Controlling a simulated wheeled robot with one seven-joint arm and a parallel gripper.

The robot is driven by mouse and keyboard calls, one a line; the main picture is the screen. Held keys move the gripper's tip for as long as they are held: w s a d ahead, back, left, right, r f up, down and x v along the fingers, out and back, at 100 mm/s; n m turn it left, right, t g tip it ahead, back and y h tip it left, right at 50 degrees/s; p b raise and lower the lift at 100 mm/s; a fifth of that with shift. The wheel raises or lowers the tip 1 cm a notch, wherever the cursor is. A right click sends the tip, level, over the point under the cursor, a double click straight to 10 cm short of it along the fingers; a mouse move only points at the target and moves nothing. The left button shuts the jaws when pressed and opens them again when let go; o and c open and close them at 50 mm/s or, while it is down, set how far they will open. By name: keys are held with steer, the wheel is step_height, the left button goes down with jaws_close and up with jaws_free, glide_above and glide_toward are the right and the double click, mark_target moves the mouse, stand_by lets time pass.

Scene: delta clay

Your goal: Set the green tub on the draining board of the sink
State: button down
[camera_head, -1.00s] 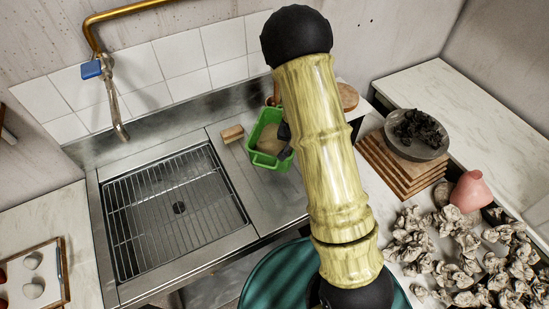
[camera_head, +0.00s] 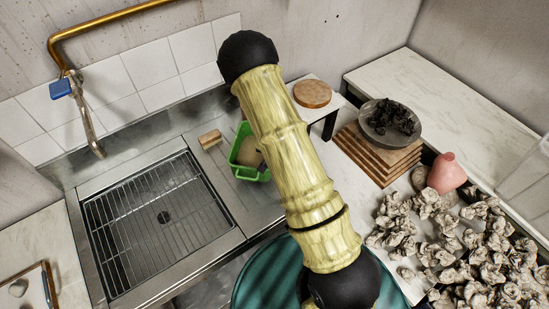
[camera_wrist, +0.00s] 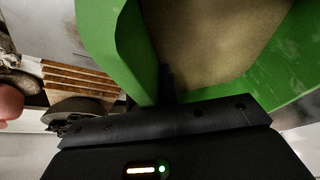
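The green tub (camera_head: 236,158) is over the steel draining board (camera_head: 258,208), right of the sink basin (camera_head: 160,225), in the head view. Its inside looks tan. My arm covers its right side, and I cannot tell whether its base touches the board. In the wrist view the tub (camera_wrist: 110,35) fills the top, tilted in the picture and very close. My gripper (camera_wrist: 168,85) is at its wall, with a dark finger against the rim, and looks shut on it. The other finger is hidden. In the head view my arm hides most of the gripper.
A small wooden block (camera_head: 210,139) lies just left of the tub. A tap (camera_head: 90,120) rises behind the basin, which holds a wire rack. To the right are a round wooden board (camera_head: 312,94), stacked boards with a dark bowl (camera_head: 388,137), a pink vase (camera_head: 446,173) and crumpled lumps (camera_head: 430,240).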

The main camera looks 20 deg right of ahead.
steer(key=shift+w+a, duration=0.1)
steer(key=shift+f+p, duration=0.65)
steer(key=shift+f, duration=1.4)
steer(key=shift+f, duration=0.1)
steer(key=c, duration=1.7)
jaws_free()
steer(key=shift+b+v, duration=1.35)
steer(key=shift+v, duration=4.75)
